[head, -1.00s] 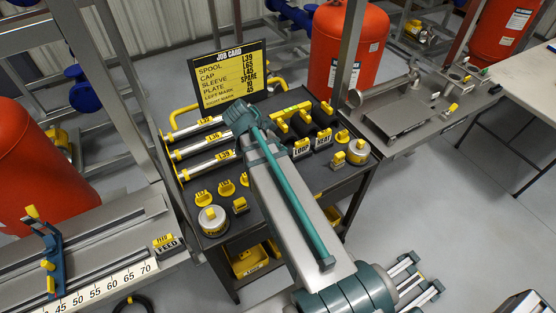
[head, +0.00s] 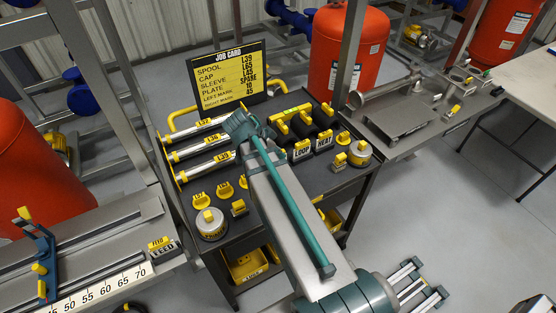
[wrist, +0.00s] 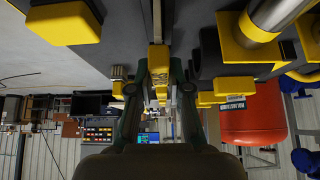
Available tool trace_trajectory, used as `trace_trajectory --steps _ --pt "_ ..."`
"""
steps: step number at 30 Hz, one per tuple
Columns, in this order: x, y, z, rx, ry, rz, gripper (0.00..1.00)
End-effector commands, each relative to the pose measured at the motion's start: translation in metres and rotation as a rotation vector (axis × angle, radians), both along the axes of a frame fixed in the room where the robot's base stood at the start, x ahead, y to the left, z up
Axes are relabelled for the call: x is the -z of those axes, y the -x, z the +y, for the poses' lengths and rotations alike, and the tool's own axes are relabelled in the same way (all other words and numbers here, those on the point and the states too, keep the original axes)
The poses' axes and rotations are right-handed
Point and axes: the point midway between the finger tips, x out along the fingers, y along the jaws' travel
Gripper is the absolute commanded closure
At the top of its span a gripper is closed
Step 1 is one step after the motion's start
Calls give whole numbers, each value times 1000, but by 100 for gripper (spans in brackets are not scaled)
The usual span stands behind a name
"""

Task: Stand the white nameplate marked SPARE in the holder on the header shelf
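I cannot make out a white nameplate reading SPARE; the word is legible only on the job card (head: 229,75). My gripper (head: 240,122) is low over the dark cart top (head: 275,185), between the row of spools and the LOOP plate; my arm hides what is under it. In the wrist view, the two dark fingers of my gripper (wrist: 160,82) stand apart on either side of a yellow piece (wrist: 158,56). I cannot tell whether they touch it. I cannot identify the SPARE holder on the header shelf (head: 410,135) at right.
White plates LOOP (head: 301,151) and HEAT (head: 324,144) stand on the cart near my arm. A FEED plate (head: 163,250) stands on the left bench. Yellow-ended spools (head: 200,140), yellow-tagged caps and round tins crowd the cart. Open floor lies to the right.

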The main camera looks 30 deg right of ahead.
Motion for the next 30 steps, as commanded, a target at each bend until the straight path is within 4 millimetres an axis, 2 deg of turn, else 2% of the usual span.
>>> trace_trajectory --steps 11,30 --pt "-5 0 0 0 0 0 100" --pt "-40 0 0 1 0 -1 100"
